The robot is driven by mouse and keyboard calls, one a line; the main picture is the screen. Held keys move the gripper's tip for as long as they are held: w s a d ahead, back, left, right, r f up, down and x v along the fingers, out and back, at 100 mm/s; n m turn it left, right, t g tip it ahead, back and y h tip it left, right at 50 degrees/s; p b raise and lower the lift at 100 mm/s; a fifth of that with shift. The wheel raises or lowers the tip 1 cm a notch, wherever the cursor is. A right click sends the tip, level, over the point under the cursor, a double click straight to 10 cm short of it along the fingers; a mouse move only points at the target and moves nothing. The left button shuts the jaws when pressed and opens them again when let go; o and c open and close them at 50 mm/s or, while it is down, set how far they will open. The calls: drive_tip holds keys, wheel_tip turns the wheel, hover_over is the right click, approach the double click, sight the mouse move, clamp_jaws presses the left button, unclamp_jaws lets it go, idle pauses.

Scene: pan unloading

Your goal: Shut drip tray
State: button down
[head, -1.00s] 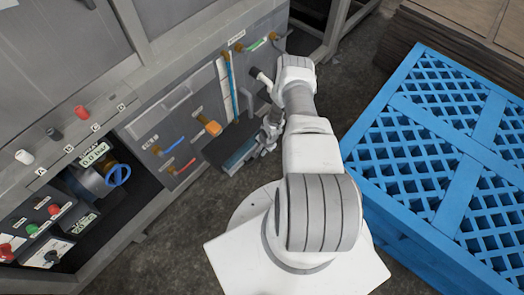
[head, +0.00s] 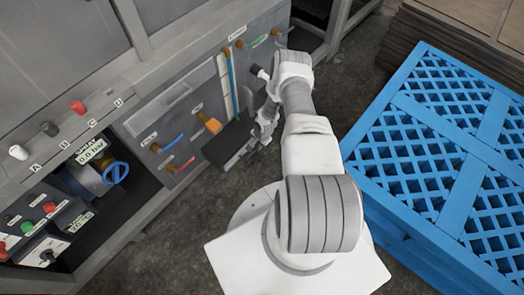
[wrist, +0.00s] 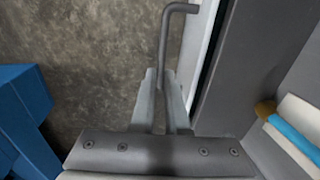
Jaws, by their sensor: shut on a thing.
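The drip tray (head: 226,141) is a dark, low tray at the foot of the grey machine's front panel. Part of it stands out from the panel over the floor. My gripper (head: 259,136) is at its front edge, small and partly hidden by my own arm in the head view. In the wrist view a grey bent rod (wrist: 165,40), which looks like the tray's handle, runs down between my two fingers (wrist: 161,90). The fingers are shut on it. A pale edge (wrist: 203,40) runs beside the rod; the wrist view shows little else of the tray.
The machine panel (head: 176,120) carries blue, red, green and orange handles. A blue pipe (head: 228,75) runs down above the tray. A large blue pallet-like crate (head: 440,150) stands to the right of my arm. Bare floor lies in front of the panel.

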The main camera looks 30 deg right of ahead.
drive_tip(key=shift+w+a, duration=0.25)
drive_tip(key=shift+w, duration=0.5)
drive_tip(key=c, duration=0.9)
unclamp_jaws()
drive_tip(key=s+r+p, duration=0.1)
drive_tip(key=r+p, duration=0.1)
drive_tip(key=r, duration=0.3)
drive_tip(key=s+r+p, duration=0.1)
drive_tip(key=r+p, duration=0.1)
drive_tip(key=r, duration=0.4)
drive_tip(key=s+d+r+p, duration=0.1)
drive_tip(key=r+p, duration=0.1)
drive_tip(key=r, duration=0.4)
drive_tip(key=shift+s, duration=0.15)
